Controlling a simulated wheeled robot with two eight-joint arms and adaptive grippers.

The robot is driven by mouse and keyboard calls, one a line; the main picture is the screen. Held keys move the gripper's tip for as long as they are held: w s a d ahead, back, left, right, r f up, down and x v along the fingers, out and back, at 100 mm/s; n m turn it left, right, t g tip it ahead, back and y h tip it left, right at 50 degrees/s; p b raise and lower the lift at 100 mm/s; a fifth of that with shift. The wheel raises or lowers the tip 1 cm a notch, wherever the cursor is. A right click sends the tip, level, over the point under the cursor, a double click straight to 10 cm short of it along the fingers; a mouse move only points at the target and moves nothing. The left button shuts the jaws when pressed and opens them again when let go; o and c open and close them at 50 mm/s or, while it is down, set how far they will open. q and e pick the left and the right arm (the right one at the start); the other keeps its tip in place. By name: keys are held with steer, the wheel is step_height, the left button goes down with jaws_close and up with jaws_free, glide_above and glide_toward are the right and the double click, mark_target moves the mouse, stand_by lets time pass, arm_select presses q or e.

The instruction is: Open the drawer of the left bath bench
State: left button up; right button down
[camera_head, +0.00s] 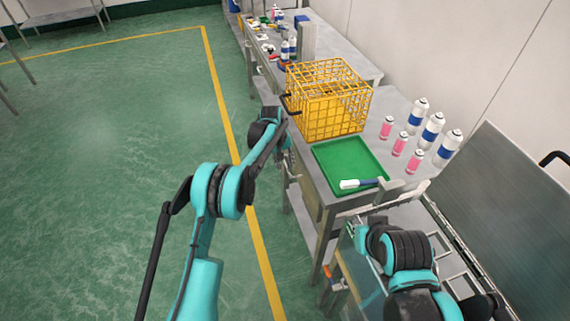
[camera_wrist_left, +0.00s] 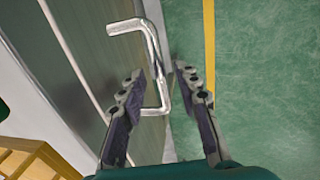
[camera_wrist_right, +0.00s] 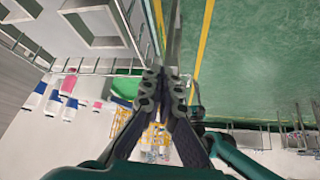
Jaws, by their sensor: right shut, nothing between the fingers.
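The left bath bench (camera_head: 307,199) is a grey metal table beside the yellow floor line. Its drawer front (camera_wrist_left: 90,40) fills the left of the left wrist view, with a silver bent bar handle (camera_wrist_left: 150,38) on it. My left gripper (camera_wrist_left: 160,76) is open, with one finger on each side of the handle and gaps visible. In the head view my left gripper (camera_head: 284,150) is at the bench's side, partly hidden by its own arm. My right gripper (camera_wrist_right: 164,76) is shut and empty, above the near end of the bench.
A green tray (camera_head: 335,160) with a white-and-blue object (camera_head: 360,184) lies on the bench top. A yellow wire crate (camera_head: 325,100) stands behind it. Pink bottles (camera_head: 400,146) and white-and-blue cans (camera_head: 432,130) stand on the right.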

arm_select(q)
jaws_close()
steer(key=s+a, duration=0.4)
steer(key=a, duration=0.9)
steer(key=s+a, duration=0.5)
steer(key=a, duration=0.9)
steer(key=shift+a, duration=0.25)
steer(key=shift+w, duration=0.1)
jaws_free()
steer(key=shift+r, duration=0.15)
step_height(320, 180, up, 12)
steer(key=a, duration=0.2)
steer(key=shift+s+f, duration=0.2)
steer(key=shift+s, duration=0.15)
